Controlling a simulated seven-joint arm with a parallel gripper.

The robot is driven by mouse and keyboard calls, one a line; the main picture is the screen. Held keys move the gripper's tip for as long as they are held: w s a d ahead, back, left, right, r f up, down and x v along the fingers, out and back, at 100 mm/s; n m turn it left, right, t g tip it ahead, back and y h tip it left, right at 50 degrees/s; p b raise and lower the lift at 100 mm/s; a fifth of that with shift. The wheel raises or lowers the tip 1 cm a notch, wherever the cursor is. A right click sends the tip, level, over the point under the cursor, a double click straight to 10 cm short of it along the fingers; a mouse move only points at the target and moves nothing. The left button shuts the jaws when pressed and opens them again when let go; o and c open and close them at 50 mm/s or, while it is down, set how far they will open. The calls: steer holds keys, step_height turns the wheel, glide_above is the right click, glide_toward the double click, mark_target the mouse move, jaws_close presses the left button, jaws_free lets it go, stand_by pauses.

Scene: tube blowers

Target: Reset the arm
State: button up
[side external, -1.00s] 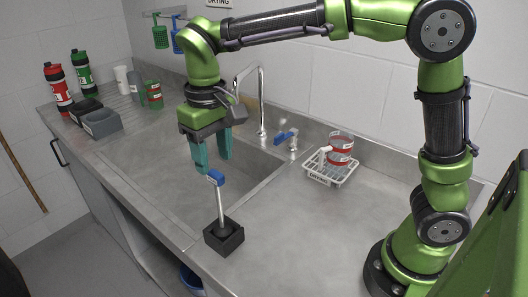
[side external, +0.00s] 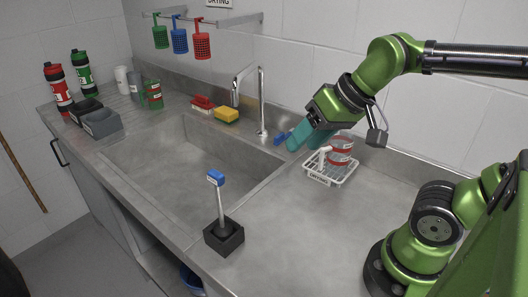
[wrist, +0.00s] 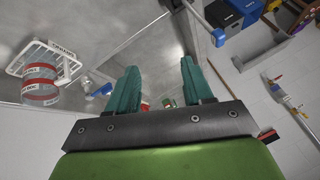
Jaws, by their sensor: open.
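My gripper (side external: 306,137) is at the back right of the sink in the side external view, raised above the counter near the white drying rack and the back wall. Its two teal fingers also show in the wrist view (wrist: 160,85), standing apart with nothing between them. My arm folds back to the right. In the wrist view the fingers point across the sink, away from the rack, which lies to the left.
The white drying rack (side external: 345,179) holds a clear cup with red bands (side external: 341,149). A blue-topped brush (side external: 217,180) stands upright in a black block (side external: 224,237) at the front. The tap (side external: 262,105) rises behind the sink (side external: 170,170). The right counter (side external: 300,240) has free room.

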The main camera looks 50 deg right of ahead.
steer(key=shift+s+d+f+m+t, duration=0.3)
steer(key=shift+s+d+f+t, duration=0.1)
steer(key=shift+s+f, duration=0.25)
